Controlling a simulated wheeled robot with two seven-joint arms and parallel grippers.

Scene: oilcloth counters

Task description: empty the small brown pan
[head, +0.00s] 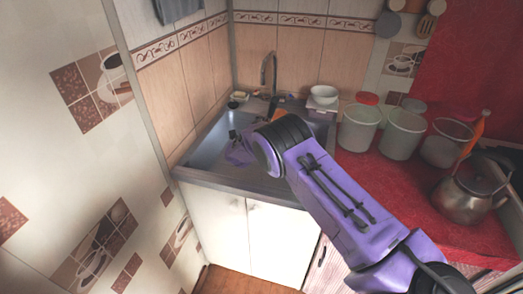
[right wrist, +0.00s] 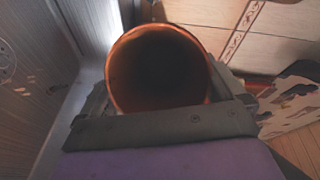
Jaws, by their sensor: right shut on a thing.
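The small brown pan (right wrist: 160,75) fills the middle of the right wrist view, its round mouth facing the camera. Its inside is dark, and I cannot tell whether anything lies in it. My right gripper (right wrist: 166,98) is shut on the pan, with a finger at each side. In the head view my right gripper (head: 238,152) is over the sink (head: 207,150), largely hidden by my purple wrist. My left gripper is not in view.
A tall faucet (head: 269,72) stands behind the sink. A white bowl (head: 323,94) sits at the sink's back right. Several pale green canisters (head: 402,134) and a metal kettle (head: 466,190) stand on the red counter (head: 372,165). A tiled wall closes the left side.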

